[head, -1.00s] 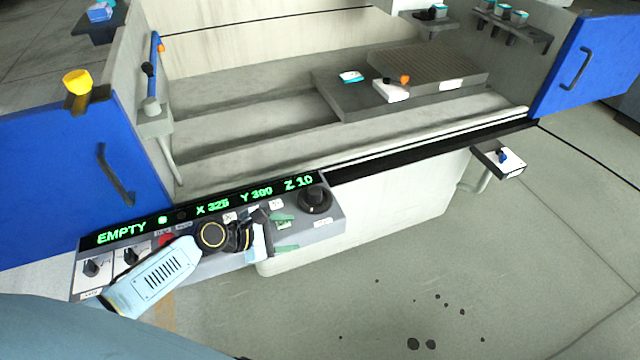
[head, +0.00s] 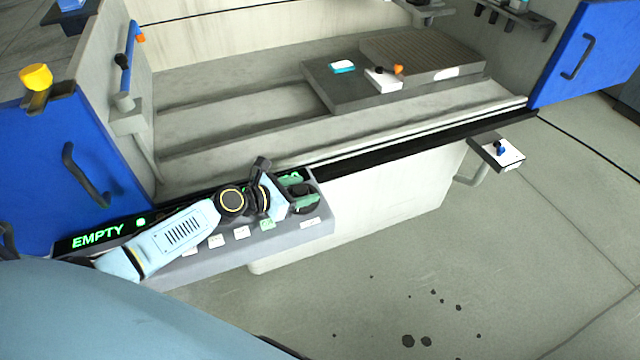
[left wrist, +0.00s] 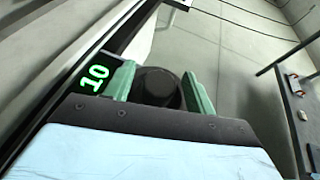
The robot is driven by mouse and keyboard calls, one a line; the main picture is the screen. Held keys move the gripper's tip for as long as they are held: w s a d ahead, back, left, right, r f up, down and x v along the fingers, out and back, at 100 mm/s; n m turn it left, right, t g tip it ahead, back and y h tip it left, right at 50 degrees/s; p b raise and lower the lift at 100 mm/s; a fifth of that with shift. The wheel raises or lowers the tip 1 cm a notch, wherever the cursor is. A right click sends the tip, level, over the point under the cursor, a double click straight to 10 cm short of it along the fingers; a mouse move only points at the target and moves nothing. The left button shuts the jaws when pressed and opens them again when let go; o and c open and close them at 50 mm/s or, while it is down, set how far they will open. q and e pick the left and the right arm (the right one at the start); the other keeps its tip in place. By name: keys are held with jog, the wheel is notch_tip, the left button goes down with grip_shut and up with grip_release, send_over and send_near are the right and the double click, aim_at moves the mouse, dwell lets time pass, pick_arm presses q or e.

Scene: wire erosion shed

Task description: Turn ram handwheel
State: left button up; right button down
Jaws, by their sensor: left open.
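The ram handwheel appears to be the round black knob (left wrist: 155,86) at the right end of the grey control panel (head: 215,254); its label is too small to read. My left gripper (head: 299,190) is at that end of the panel. Its jaws are open, with one green-padded finger on each side of the knob. In the left wrist view the knob sits between the fingers; I cannot tell whether they touch it. In the head view the fingers partly hide it. My right gripper is not in view.
The panel's display (head: 98,236) reads EMPTY in green; my arm hides its middle. Behind lies the open machine trough with a dark plate (head: 345,92). Blue doors (head: 583,60) stand either side. A small white control box (head: 497,150) juts out at right.

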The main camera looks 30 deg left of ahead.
pick_arm(q)
jog(key=shift+x, duration=1)
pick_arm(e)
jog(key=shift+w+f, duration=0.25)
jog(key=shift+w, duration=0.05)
